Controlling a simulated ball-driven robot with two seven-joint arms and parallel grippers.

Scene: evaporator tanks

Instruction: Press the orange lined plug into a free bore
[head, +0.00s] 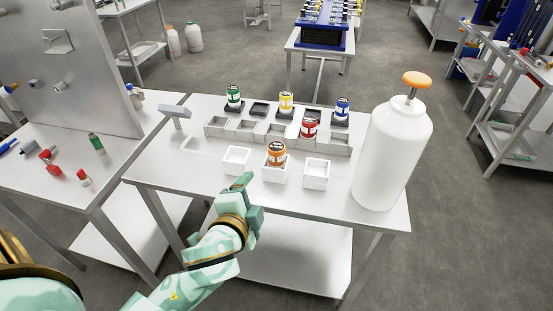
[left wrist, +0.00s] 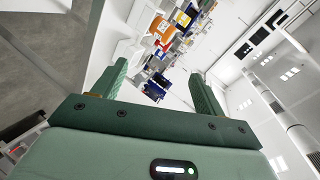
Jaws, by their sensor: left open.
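My left gripper (head: 243,183) is open and empty, in front and to the left of that box. Its two fingers show apart in the left wrist view (left wrist: 160,82). In the back row, a black square holder (head: 259,108) between the green and yellow plugs looks empty; its bore is too small to make out. My right gripper is out of view.
Green (head: 233,96), yellow (head: 286,102) and blue (head: 342,109) plugs stand in back-row holders. A red plug (head: 309,128) stands at the grey divided tray (head: 225,131). White boxes (head: 236,160) and (head: 316,173) look empty. A tall white tank (head: 393,155) stands at right.

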